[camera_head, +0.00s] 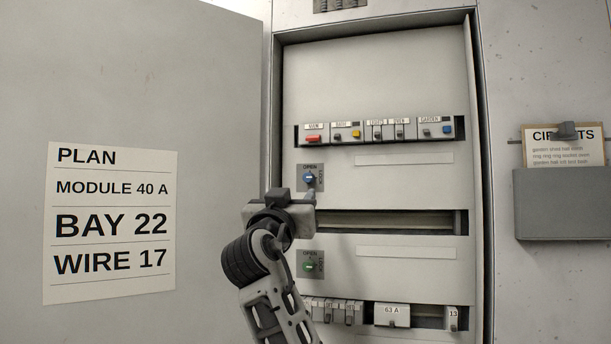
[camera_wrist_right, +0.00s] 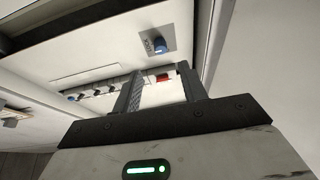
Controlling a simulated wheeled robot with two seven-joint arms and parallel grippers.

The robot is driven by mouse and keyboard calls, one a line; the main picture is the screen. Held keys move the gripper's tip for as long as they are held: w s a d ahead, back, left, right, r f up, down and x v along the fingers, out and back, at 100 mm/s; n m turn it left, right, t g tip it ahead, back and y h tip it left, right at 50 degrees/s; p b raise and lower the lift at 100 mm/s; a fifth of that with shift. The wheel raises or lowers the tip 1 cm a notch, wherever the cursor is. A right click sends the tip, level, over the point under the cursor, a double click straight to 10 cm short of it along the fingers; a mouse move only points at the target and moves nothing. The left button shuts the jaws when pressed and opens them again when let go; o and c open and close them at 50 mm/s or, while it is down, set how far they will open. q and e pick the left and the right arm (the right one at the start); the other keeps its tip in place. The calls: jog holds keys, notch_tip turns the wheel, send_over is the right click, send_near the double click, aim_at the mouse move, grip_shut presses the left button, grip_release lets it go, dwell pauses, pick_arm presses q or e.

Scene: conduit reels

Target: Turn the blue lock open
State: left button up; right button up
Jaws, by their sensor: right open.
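The blue lock (camera_head: 308,178) is a small round knob on a dark plate marked OPEN, at the left side of the cabinet panel. It also shows in the right wrist view (camera_wrist_right: 160,46), beyond the fingers. My right gripper (camera_head: 309,194) is just below the blue lock in the head view, its fingers small and partly hidden by its own body. In the right wrist view its two fingers (camera_wrist_right: 160,78) are apart with nothing between them. I see a gap between the fingertips and the knob in that view. My left gripper is in neither view.
A green lock (camera_head: 308,266) sits lower on the panel, below an empty slot (camera_head: 400,222). A breaker row (camera_head: 375,131) runs above the blue lock. The open door (camera_head: 150,80) with a PLAN sheet (camera_head: 110,222) stands left. A grey holder (camera_head: 565,205) hangs right.

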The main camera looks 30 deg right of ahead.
aim_at(307, 179)
jog(key=p+x, duration=0.3)
jog(key=x, duration=0.5)
jog(key=shift+r, duration=0.2)
jog(key=shift+w+d+r, duration=0.1)
jog(key=shift+w+d, duration=0.3)
grip_shut()
